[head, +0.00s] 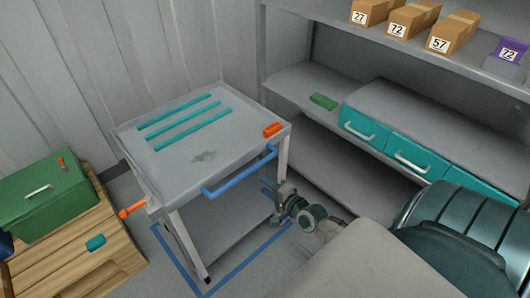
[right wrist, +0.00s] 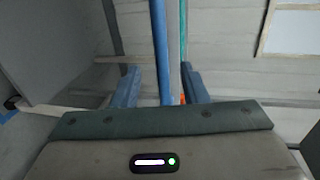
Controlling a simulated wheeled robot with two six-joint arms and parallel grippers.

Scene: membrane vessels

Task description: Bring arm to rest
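My right gripper (head: 272,188) is low beside the cart's right front corner, just below the right end of the blue handle (head: 240,174). In the right wrist view the two blue fingers of my right gripper (right wrist: 160,88) stand apart. The blue bar (right wrist: 159,50) of the cart runs between them in the picture, and I see nothing clamped; whether a finger touches the bar I cannot tell. My left gripper is in neither view.
The grey cart (head: 190,170) has teal strips on top and an orange block (head: 272,130) at its edge. A blue outline (head: 240,270) marks the floor. A green case (head: 45,190) rests on a wooden crate (head: 70,265). Shelving with teal drawers (head: 412,152) and boxes (head: 412,18) stands right.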

